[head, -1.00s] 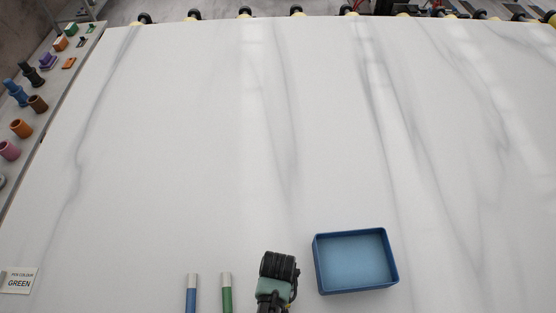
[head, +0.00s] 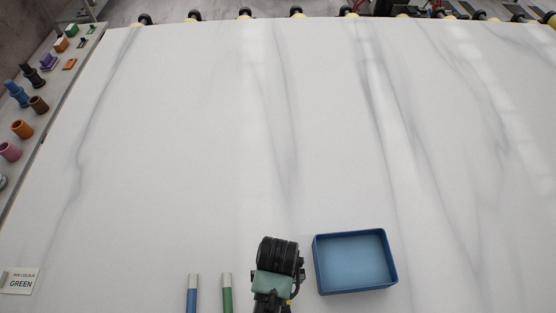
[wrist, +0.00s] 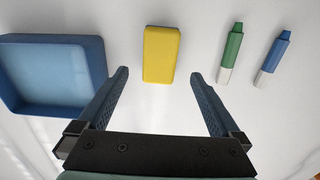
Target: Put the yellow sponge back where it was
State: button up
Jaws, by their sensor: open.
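A yellow sponge (wrist: 160,54) lies on the white slab in the wrist view. It is apart from the blue tray and the pens on either side of it. My gripper (wrist: 160,77) is open and empty. In the picture its two fingers stand to the left and right of the sponge's near end, with gaps on both sides. I cannot tell how high they are above the slab.
An empty blue tray (head: 316,265) stands right of my arm in the head view. A green pen (head: 227,296) and a blue pen (head: 191,296) lie to its left. A card reading GREEN (head: 20,282) is at the far left. The slab (head: 200,130) beyond is clear.

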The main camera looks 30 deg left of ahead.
jog(key=shift+r, duration=1.6)
jog(key=w+a+r+m+t+y, duration=0.15)
jog(key=w+r+t, duration=0.65)
jog(key=w+r, duration=0.85)
jog(key=w+d+r+m+t, duration=0.1)
jog(key=w+r+t, duration=0.25)
jog(key=r, duration=0.45)
jog(key=w+d+r+m+t, duration=0.15)
jog(key=w+r, duration=0.25)
jog(key=r, duration=0.4)
jog(key=s+d+r+m+t, duration=0.1)
jog(key=s+d+r+t, duration=0.15)
jog(key=r, duration=0.75)
jog(key=s+d+r+t, duration=0.15)
jog(key=r+t, duration=0.25)
jog(key=r, duration=0.6)
jog(key=s+d+r+m+t, duration=0.15)
jog(key=r+t, duration=0.25)
jog(key=r, duration=0.6)
jog(key=s+d+r+t+h, duration=0.1)
jog(key=s+d+r+t, duration=0.2)
jog(key=s+r, duration=0.4)
notch_tip(320, 180, up, 2)
jog(key=shift+s+r+t, duration=0.2)
jog(key=shift+s+t, duration=0.05)
jog(key=shift+t, duration=0.2)
jog(key=shift+h, duration=0.25)
